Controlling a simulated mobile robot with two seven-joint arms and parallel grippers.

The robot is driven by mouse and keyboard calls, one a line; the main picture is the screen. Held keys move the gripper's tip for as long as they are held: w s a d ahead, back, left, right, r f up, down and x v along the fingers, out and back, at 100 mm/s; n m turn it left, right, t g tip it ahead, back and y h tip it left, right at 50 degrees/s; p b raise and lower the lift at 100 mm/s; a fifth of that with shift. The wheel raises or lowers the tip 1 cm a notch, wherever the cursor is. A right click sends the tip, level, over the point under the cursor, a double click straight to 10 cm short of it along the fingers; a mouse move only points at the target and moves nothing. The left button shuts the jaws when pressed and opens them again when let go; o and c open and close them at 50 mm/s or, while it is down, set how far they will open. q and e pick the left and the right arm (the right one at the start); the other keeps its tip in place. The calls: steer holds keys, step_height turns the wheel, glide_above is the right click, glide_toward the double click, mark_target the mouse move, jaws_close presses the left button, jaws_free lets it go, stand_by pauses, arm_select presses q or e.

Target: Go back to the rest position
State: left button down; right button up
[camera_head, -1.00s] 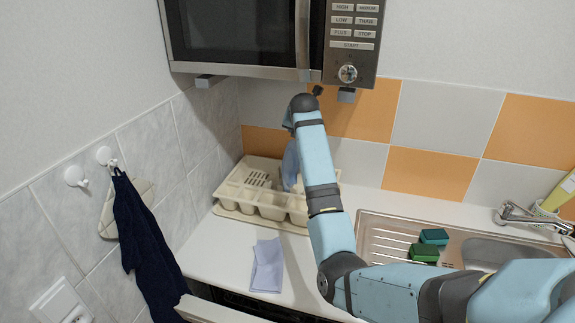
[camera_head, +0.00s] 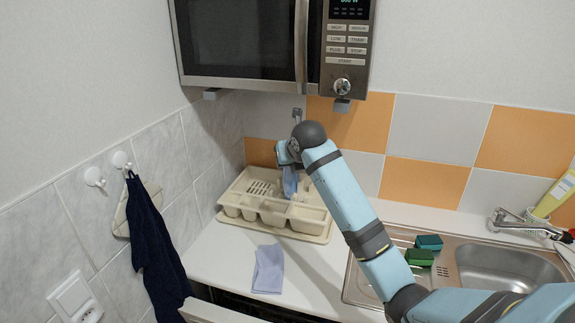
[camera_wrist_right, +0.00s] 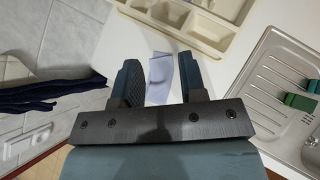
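My right arm comes in from the lower right in the head view and reaches over the counter towards the dish rack (camera_head: 228,209). The fingers of my right gripper are hard to make out there. In the right wrist view my right gripper (camera_wrist_right: 157,78) is open, its two fingers apart with nothing held between them. A folded light-blue cloth (camera_wrist_right: 160,77) lies on the counter below and shows between the fingers. The same cloth lies in front of the rack in the head view (camera_head: 268,269). My left gripper is not in view.
A microwave (camera_head: 250,40) hangs above the rack. A sink (camera_head: 508,268) with a tap (camera_head: 515,220) and two green sponges (camera_head: 419,257) is on the right. A dark blue towel (camera_head: 155,245) hangs from a wall hook at left. An open drawer edge (camera_head: 215,312) is at the front.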

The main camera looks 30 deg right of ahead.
steer(key=shift+s+a+f+n, duration=0.1)
steer(key=shift+s+a+n, duration=0.2)
steer(key=shift+a, duration=0.2)
steer(key=s+a+f+m+y, duration=0.1)
steer(key=s+a+f+m, duration=0.3)
steer(key=f, duration=0.4)
steer(key=s+a+f+m+t+y, duration=0.1)
steer(key=s+a+f+m, duration=0.3)
steer(key=f, duration=0.5)
steer(key=s+a+f+m, duration=0.2)
steer(key=s+f+m, duration=0.35)
steer(key=f, duration=0.25)
steer(key=s+a+f+m+y, duration=0.1)
steer(key=s+a+f+m, duration=0.2)
steer(key=s+m, duration=0.2)
steer(key=s+a+f+m+y, duration=0.1)
steer(key=s+a+f+m, duration=0.2)
steer(key=s+m, duration=0.3)
steer(key=s+a+f+m+t, duration=0.1)
steer(key=s+a+f+m, duration=0.2)
steer(key=s, duration=0.9)
step_height(320, 180, down, 2)
steer(key=m, duration=0.3)
steer(key=shift+s+a+y, duration=0.2)
steer(key=shift+y, duration=0.2)
steer(key=shift+d+f, duration=0.1)
